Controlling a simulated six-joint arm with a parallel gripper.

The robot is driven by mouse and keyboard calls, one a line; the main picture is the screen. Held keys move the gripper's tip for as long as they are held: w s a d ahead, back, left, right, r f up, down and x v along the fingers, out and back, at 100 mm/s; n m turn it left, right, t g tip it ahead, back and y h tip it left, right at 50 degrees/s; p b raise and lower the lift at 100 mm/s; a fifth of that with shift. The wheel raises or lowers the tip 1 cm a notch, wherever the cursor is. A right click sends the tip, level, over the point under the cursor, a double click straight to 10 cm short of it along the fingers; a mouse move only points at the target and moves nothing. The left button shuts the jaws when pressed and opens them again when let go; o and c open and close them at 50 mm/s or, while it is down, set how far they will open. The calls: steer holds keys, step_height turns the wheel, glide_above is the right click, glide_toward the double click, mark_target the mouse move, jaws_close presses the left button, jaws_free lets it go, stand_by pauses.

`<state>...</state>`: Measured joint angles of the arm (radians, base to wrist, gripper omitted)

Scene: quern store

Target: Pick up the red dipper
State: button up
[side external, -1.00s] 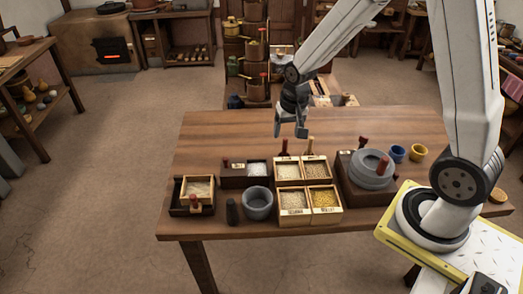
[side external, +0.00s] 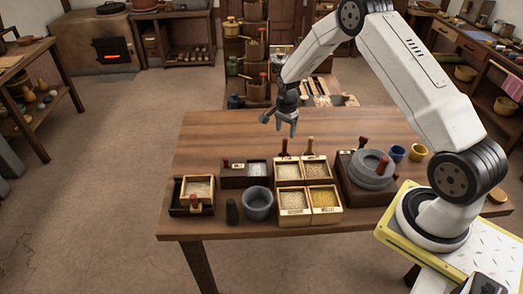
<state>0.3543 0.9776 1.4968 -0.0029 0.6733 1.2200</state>
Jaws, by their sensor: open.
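A dark red upright handle (side external: 284,147) rises at the back left of the grain boxes; it looks like the red dipper, but its lower end is hidden. A tan handle (side external: 310,145) stands just right of it. My gripper (side external: 279,125) is open and empty, pointing down, above the table and behind the grain boxes. It is near the dark red handle but apart from it. Another dark red handle (side external: 363,142) stands by the quern.
The grey stone quern (side external: 370,178) with a red peg sits right of the grain boxes (side external: 308,217). A grey mortar (side external: 258,204) and a dark pestle (side external: 232,211) stand left. The back left of the table (side external: 225,130) is clear.

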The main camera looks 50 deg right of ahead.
mark_target(285, 146)
steer(key=shift+f, duration=1.3)
steer(key=shift+s+f, duration=0.2)
steer(key=shift+f, duration=2.35)
jaws_close()
